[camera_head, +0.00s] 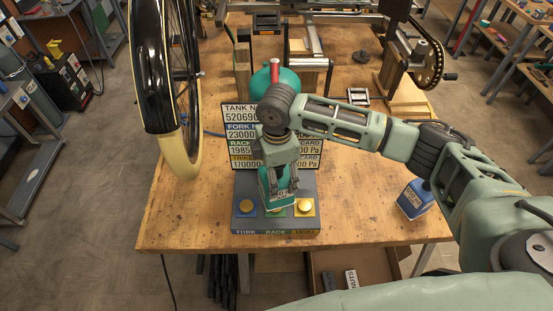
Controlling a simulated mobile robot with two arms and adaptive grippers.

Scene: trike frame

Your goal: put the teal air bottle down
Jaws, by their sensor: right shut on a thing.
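The teal air bottle (266,190) is in my right gripper (281,186), in the middle of the head view. It has a small pale label, and the fingers and wrist hide part of it. The gripper is shut on it and points down. The bottle is over the middle, green part of a grey console (240,187) marked FORK, RACK and a third word hard to read. I cannot tell whether its bottom touches the console. My left gripper is not in view.
Yellow round knobs (305,205) flank the bottle on the console. A readout board (238,145) and a teal tank (290,78) stand behind.

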